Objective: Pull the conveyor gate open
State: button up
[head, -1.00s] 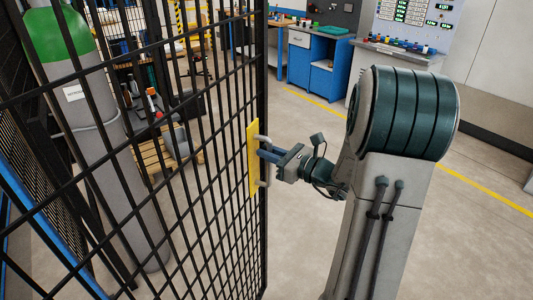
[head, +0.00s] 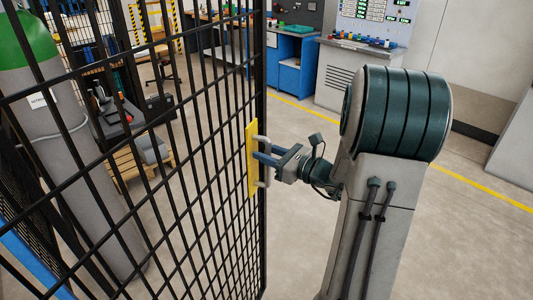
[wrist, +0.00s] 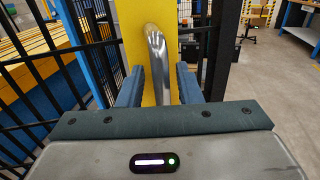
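The conveyor gate (head: 215,170) is a black mesh panel along the left of the head view. A yellow plate (head: 252,140) with a grey, D-shaped gate handle (head: 263,180) is near its right edge. The handle shows as a shiny metal bar in the wrist view (wrist: 158,62), against yellow. My gripper (head: 264,158) is at the handle, its blue fingers on either side of the bar in the wrist view (wrist: 160,82). It looks shut on the handle, though the finger contact is hard to see.
A grey gas cylinder (head: 75,160) with a green top stands behind the mesh at left. Blue cabinets (head: 290,65) and a control console (head: 365,60) are at the back. The floor right of my arm is clear.

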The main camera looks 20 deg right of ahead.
jog(key=b+v, duration=0.2)
jog(key=v, duration=1.2)
jog(key=shift+w, duration=0.1)
